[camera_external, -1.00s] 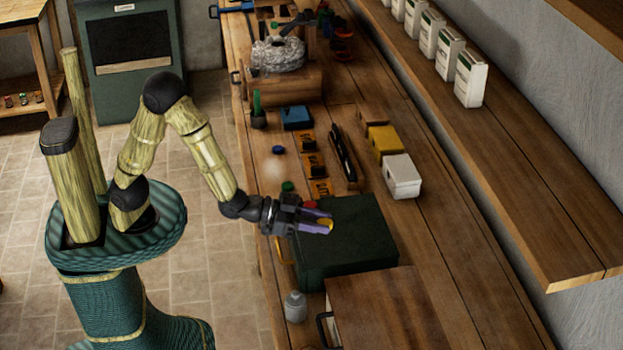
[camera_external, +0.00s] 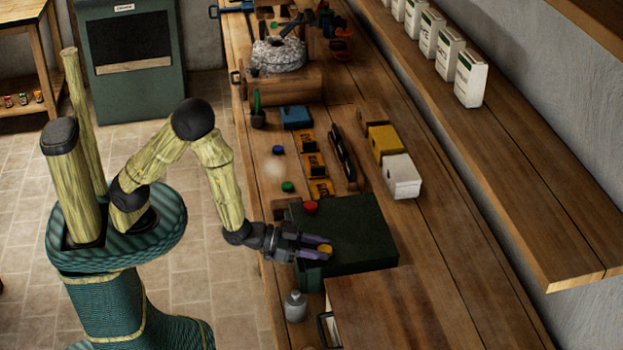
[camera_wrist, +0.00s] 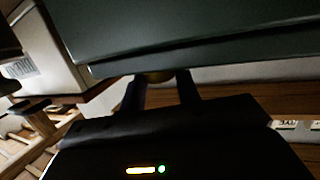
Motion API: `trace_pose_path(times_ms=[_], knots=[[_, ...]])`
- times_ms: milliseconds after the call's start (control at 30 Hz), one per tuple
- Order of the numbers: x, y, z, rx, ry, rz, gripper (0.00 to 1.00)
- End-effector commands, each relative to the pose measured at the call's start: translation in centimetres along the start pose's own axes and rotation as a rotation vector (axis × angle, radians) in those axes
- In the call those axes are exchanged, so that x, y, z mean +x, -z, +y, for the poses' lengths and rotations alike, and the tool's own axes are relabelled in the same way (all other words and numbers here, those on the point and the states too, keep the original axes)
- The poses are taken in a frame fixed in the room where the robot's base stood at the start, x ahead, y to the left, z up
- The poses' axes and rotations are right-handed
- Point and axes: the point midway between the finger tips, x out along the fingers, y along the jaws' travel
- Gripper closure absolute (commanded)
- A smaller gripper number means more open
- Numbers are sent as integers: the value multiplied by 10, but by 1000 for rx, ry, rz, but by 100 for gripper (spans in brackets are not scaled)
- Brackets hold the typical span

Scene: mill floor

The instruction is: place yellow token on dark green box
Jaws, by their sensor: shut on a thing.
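The dark green box (camera_external: 362,232) stands on the workbench and fills the top of the wrist view (camera_wrist: 200,30). My gripper (camera_external: 322,250) is shut on the yellow token (camera_external: 326,248) at the box's near left part. In the wrist view the token (camera_wrist: 158,76) shows only as a small yellowish patch between the fingers (camera_wrist: 160,88), close against the box's edge. I cannot tell whether the token touches the box. A red token (camera_external: 311,207) appears on the box's back left corner.
A green token (camera_external: 288,187) and a blue token (camera_external: 278,150) lie on the bench behind the box. A grey bottle (camera_external: 295,306) and a wooden case (camera_external: 385,310) stand in front. White (camera_external: 402,177) and yellow (camera_external: 384,139) boxes stand farther back right.

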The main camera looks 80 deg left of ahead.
Motion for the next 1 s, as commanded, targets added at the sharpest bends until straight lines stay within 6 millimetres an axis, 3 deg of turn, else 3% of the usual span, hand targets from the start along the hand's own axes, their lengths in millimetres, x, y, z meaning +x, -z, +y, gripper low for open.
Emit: trace_pose_path(times_ms=[467, 500, 600, 1000], knots=[[2, -10, 0, -1, 0, 2, 89], [2, -9, 0, -1, 0, 2, 64], [2, -9, 0, -1, 0, 1, 46], [1, -4, 0, -1, 0, 1, 46]])
